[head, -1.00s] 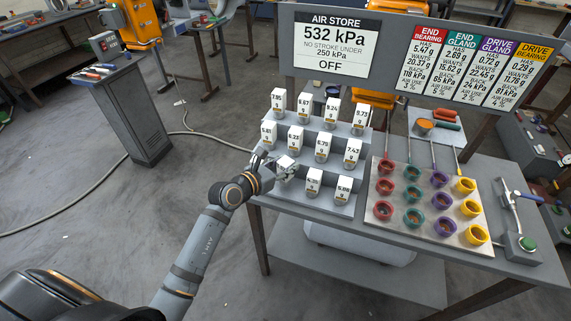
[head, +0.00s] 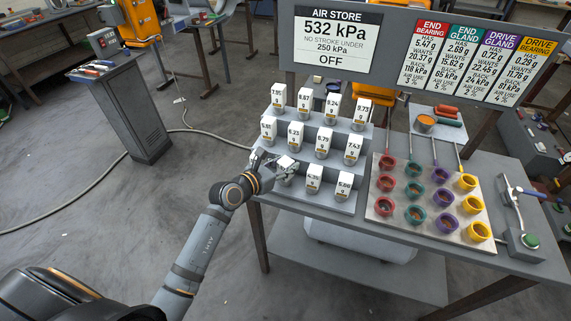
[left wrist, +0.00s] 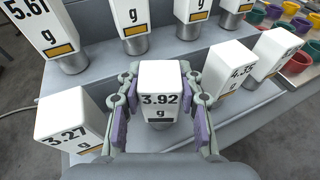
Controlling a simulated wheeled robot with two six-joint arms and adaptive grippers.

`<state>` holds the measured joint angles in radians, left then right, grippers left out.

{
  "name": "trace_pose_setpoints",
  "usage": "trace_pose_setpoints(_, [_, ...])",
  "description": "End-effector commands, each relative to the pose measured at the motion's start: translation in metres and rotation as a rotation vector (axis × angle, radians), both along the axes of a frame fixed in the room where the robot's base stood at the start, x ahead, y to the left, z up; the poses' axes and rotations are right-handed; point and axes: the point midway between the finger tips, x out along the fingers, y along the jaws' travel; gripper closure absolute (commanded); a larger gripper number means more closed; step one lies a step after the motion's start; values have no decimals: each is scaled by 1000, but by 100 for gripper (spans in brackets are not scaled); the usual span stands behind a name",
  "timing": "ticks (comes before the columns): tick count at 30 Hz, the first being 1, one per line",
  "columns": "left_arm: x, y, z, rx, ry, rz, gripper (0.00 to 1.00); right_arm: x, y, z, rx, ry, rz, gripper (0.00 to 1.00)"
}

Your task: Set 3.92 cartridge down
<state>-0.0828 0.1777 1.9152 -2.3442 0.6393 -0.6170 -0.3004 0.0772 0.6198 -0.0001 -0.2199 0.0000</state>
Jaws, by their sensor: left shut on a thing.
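The white 3.92 cartridge (left wrist: 160,78) stands upright between the purple-padded fingers of my left gripper (left wrist: 160,112), which is shut on it. In the head view the cartridge (head: 287,161) shows mostly its white top, at the left end of the rack's lowest step. The 3.27 cartridge (left wrist: 68,122) is just left of the gripper in the left wrist view, and the 4.35 cartridge (left wrist: 228,68) is just right. The held cartridge's base is hidden, so I cannot tell whether it touches the step. My right gripper is out of view.
The stepped grey rack (head: 340,209) carries several more labelled cartridges on its upper steps. To its right a plate (head: 431,232) holds red, green, purple and yellow cups. A sign board reading 532 kPa (head: 337,46) stands behind.

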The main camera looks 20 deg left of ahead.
Motion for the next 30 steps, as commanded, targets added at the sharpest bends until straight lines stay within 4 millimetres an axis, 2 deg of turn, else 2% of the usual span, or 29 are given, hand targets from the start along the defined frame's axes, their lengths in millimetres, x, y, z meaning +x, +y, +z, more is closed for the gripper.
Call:
trace_pose_setpoints(3, [0,0,-2,0,-1,0,100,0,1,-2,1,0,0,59])
trace_pose_setpoints(4, [0,0,-2,0,-1,0,62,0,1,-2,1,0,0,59])
trace_pose_setpoints(9, [0,0,-2,0,-1,0,39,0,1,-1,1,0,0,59])
trace_pose_setpoints(10, [0,0,-2,0,-1,0,37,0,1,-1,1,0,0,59])
trace_pose_setpoints(20, [-4,2,-2,3,1,0,37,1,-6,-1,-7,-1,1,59])
trace_pose_setpoints(30, [-54,26,13,8,2,-1,37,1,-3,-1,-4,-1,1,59])
